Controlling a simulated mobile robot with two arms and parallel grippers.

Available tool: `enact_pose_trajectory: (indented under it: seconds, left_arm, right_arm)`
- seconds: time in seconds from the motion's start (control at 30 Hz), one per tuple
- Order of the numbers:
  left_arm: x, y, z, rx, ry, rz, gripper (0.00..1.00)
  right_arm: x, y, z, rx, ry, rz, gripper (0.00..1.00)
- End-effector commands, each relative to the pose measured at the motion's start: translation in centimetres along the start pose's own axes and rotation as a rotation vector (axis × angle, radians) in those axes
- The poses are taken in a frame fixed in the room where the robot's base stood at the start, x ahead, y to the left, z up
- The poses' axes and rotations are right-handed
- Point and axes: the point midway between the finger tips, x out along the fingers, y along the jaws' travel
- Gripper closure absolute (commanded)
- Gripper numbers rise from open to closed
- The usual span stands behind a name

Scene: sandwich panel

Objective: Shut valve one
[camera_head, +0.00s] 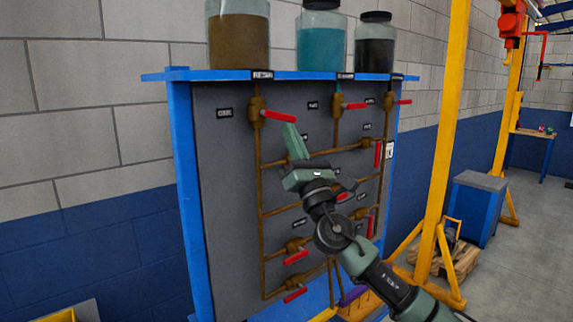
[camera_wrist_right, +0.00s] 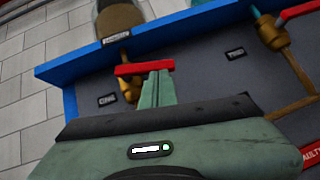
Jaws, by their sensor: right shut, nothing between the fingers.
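Valve one has a brass body (camera_head: 257,108) on the vertical pipe at the panel's upper left, next to its small label (camera_head: 224,112). Its red handle (camera_head: 275,115) points right, roughly level and across the pipe. In the right wrist view the handle (camera_wrist_right: 143,69) lies just past my fingertips, and the brass body (camera_wrist_right: 130,88) is partly hidden behind my fingers. My right gripper (camera_head: 291,128) is shut and empty, its tips close to the handle's free end. I cannot tell whether they touch it. My left gripper is not in view.
Several other red-handled valves, such as the one at the top middle (camera_head: 355,106), sit on the grey panel (camera_head: 228,200). Jars (camera_head: 239,40) stand on the blue top shelf (camera_head: 205,75). A yellow post (camera_head: 442,150) rises to the right.

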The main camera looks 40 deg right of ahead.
Motion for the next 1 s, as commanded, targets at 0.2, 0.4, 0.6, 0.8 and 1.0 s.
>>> enact_pose_trajectory:
  seconds: [0.2, 0.4, 0.6, 0.8, 1.0]
  left_arm:
    - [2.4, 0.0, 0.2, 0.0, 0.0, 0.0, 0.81]
    - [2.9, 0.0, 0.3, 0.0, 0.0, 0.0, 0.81]
    - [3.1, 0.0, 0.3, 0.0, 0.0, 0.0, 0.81]
    - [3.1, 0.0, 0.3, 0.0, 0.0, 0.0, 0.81]
    - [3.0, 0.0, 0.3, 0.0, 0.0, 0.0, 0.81]
  right_arm:
    - [0.4, -0.5, 0.4, -0.084, -0.001, 0.085, 1.0]
    - [0.8, -0.7, 0.8, -0.081, -0.001, 0.082, 1.0]
    - [1.0, -0.8, 0.9, -0.081, 0.0, 0.081, 1.0]
    - [1.0, -0.8, 1.0, -0.08, 0.0, 0.08, 1.0]
    - [1.0, -0.8, 1.0, -0.08, -0.001, 0.079, 1.0]
